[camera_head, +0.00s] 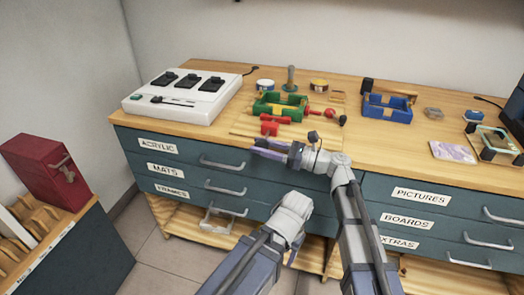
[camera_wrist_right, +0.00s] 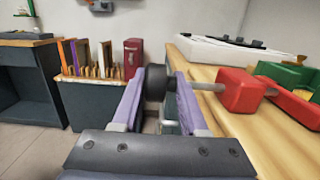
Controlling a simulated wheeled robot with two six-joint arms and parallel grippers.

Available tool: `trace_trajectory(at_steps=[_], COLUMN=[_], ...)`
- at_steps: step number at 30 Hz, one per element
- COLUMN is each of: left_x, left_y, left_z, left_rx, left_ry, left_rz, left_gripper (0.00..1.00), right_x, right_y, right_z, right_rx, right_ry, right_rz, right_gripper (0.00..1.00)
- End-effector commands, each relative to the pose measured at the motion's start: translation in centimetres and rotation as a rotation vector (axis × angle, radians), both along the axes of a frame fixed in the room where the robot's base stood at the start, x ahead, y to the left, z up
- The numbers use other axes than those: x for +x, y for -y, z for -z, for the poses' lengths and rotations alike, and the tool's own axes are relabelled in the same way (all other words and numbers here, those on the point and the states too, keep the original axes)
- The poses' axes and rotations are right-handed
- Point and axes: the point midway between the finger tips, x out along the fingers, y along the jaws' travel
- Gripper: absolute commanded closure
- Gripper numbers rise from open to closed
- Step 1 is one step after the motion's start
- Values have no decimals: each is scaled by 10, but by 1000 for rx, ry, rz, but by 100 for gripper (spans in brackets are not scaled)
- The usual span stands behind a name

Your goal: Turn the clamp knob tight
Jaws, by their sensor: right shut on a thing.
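The red clamp (camera_head: 269,128) lies on the wooden bench top near its front edge, in front of a green frame (camera_head: 265,109). In the right wrist view the clamp shows as a red block (camera_wrist_right: 242,91) with a grey rod running from it to a dark round knob (camera_wrist_right: 156,83). My right gripper (camera_wrist_right: 158,92) has its two purple fingers on either side of this knob and is shut on it. In the head view the right gripper (camera_head: 262,148) is at the bench's front edge, and its fingers hide the knob.
A white panel with black switches (camera_head: 190,96) stands at the left on the bench. Drawers with handles (camera_head: 222,164) are below. A red box (camera_head: 45,168) stands at far left.

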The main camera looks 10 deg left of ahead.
Motion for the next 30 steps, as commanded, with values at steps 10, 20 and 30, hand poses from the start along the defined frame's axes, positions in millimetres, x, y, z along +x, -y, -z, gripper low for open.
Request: trace_trajectory(at_steps=[10,20,30], left_x=[0,1,1], left_y=[-1,-2,-2], left_z=[65,99,109], left_rx=[5,11,11], left_ry=[2,4,4], left_rz=[1,4,6], left_gripper=[40,40,40], right_x=[-10,-10,-11], right_y=[-2,-3,-3], right_z=[12,7,3], right_rx=[248,443,523], right_ry=[11,19,23], right_rz=[-18,-18,-17], right_gripper=[100,100,100])
